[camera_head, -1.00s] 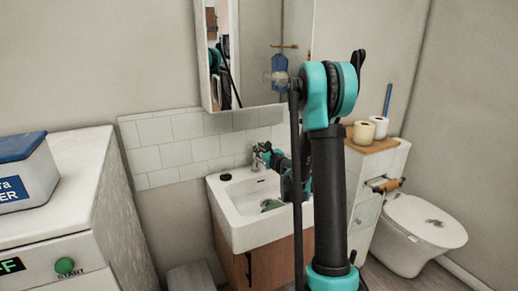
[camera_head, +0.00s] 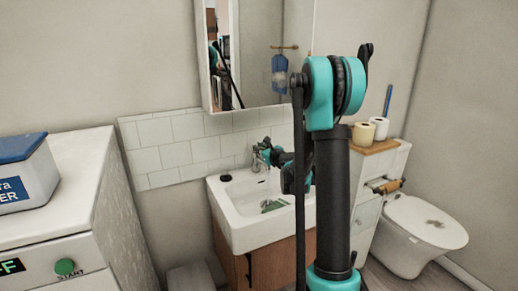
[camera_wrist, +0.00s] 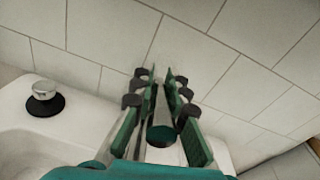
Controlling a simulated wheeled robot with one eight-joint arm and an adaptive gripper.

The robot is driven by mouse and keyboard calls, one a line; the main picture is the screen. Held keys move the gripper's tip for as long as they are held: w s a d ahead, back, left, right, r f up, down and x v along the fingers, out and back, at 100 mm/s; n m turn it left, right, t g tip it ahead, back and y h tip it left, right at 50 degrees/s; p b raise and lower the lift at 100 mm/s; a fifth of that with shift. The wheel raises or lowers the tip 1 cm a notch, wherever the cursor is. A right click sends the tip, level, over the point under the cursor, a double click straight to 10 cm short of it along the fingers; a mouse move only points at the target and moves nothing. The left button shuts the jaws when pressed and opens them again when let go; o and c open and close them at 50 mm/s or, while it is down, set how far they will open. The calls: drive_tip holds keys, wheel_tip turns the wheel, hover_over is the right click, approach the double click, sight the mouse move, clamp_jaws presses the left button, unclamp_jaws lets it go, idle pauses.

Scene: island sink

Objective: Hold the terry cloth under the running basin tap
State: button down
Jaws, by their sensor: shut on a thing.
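The basin tap (camera_head: 257,160) is a metal fixture at the back of the white basin (camera_head: 229,212). My gripper (camera_head: 267,154) is at the tap's top, partly hidden behind my own arm. In the wrist view my gripper (camera_wrist: 162,98) points toward the tiled wall, its green-padded fingers around a shiny metal part that looks like the tap's top. A crumpled green thing that looks like the terry cloth (camera_head: 272,206) lies in the basin below the tap, apart from my gripper. I cannot tell whether water is running.
A dark round plug with a metal knob (camera_wrist: 44,98) sits on the basin rim, left of the tap. The mirror cabinet (camera_head: 255,60) hangs above. A white machine (camera_head: 60,200) stands left, and a cabinet with paper rolls (camera_head: 378,128) and a toilet (camera_head: 425,225) stand right.

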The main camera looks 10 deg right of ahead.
drive_tip(key=c, duration=1.5)
unclamp_jaws()
drive_tip(key=v, duration=1.2)
